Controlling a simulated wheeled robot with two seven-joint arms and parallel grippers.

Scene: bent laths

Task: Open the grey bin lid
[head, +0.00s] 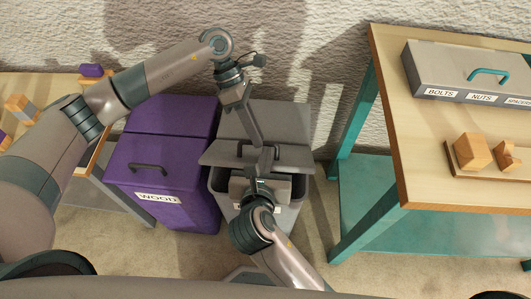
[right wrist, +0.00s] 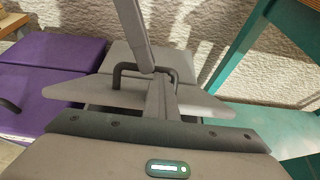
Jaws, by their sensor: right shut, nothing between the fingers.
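The grey bin (head: 227,211) stands on the floor with its front lid (head: 222,154) tilted partly up; a dark gap shows under the front edge. The lid (right wrist: 75,88) carries a dark bar handle (head: 241,151), also seen in the right wrist view (right wrist: 117,77). My left gripper (head: 257,143) comes down from above and looks shut on the middle of this handle; its fingertips are partly hidden. My right gripper (head: 265,155) is shut and empty, its fingers close to the lid's front edge and the handle. I cannot tell whether they touch the lid.
A purple bin labelled WOOD (head: 175,185) stands close on the left. A teal-legged table (head: 420,180) is on the right, with a grey labelled box (head: 440,75) and wooden blocks (head: 472,150) on it. Another table (head: 60,85) is at far left. The wall is close behind.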

